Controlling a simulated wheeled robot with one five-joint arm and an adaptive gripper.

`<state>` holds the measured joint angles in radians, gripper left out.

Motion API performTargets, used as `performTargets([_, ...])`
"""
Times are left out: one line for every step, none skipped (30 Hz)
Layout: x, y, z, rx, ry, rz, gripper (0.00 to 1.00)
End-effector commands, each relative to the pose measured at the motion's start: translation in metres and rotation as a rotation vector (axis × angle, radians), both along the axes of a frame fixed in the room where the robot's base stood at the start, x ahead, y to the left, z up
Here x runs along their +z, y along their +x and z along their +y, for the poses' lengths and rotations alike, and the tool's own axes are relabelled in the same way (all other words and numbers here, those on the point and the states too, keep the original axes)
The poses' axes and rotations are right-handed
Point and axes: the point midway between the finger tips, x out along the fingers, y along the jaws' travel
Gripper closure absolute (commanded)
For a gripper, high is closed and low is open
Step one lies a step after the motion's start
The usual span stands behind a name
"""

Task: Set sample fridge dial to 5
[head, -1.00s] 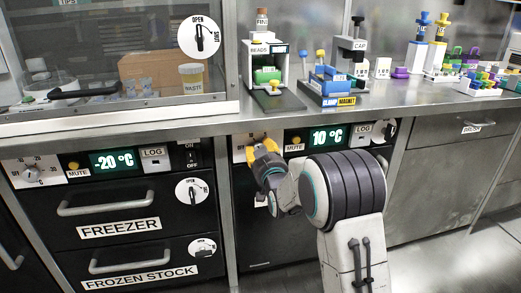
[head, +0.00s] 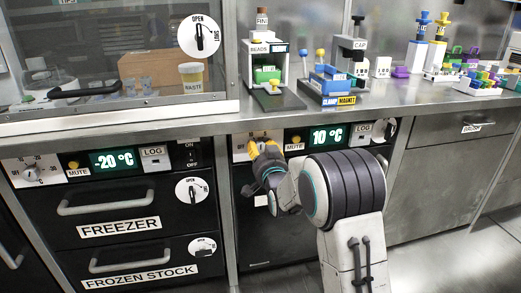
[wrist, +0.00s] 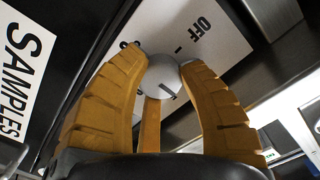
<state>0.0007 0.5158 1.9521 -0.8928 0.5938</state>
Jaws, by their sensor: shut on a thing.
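The sample fridge's dial is a round grey knob (wrist: 160,78) with a dark pointer mark, on a white plate (wrist: 215,40) marked OFF. My gripper (wrist: 163,72) is shut on the knob, with its orange fingers on both sides of it. In the head view my gripper (head: 263,149) is at the fridge's front panel and covers most of the dial. The numbers on the dial plate (head: 239,146) cannot be read. The fridge display (head: 327,135) shows 10 °C. A SAMPLES label (wrist: 22,75) shows in the wrist view.
The freezer (head: 115,185), with its own dial (head: 31,175) and a -20 °C display (head: 114,160), stands at left. The steel counter (head: 210,122) overhangs the panel. A MUTE button (head: 295,139) is close right of my gripper.

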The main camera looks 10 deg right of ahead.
Motion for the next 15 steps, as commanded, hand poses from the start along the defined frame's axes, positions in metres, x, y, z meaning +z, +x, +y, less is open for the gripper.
performTargets([0.0079, 0.0010, -0.0008, -0.001, 0.042, -0.020, 0.96])
performTargets([0.0080, 0.0010, -0.0009, -0.002, 0.069, -0.020, 0.96])
performTargets([0.0079, 0.0010, -0.0010, -0.001, 0.105, -0.020, 0.96])
performTargets([0.0079, 0.0010, -0.0011, -0.001, 0.132, -0.020, 0.96])
performTargets([0.0079, 0.0010, -0.0012, -0.001, 0.158, -0.020, 0.96])
performTargets([0.0078, 0.0010, -0.0014, -0.001, 0.191, -0.020, 0.96])
performTargets([0.0078, 0.0010, -0.0014, -0.001, 0.216, -0.020, 0.96])
performTargets([0.0078, 0.0010, -0.0015, -0.001, 0.240, -0.020, 0.96])
performTargets([0.0077, 0.0010, -0.0016, -0.001, 0.270, -0.020, 0.96])
performTargets([0.0077, 0.0010, -0.0017, -0.001, 0.291, -0.020, 0.96])
performTargets([0.0076, 0.0010, -0.0018, -0.001, 0.312, -0.020, 0.96])
performTargets([0.0075, 0.0010, -0.0019, -0.001, 0.338, -0.020, 0.96])
performTargets([0.0076, 0.0010, -0.0020, -0.001, 0.356, -0.020, 0.96])
performTargets([0.0074, 0.0010, -0.0020, -0.001, 0.373, -0.020, 0.96])
performTargets([0.0074, 0.0010, -0.0021, -0.001, 0.395, -0.020, 0.96])
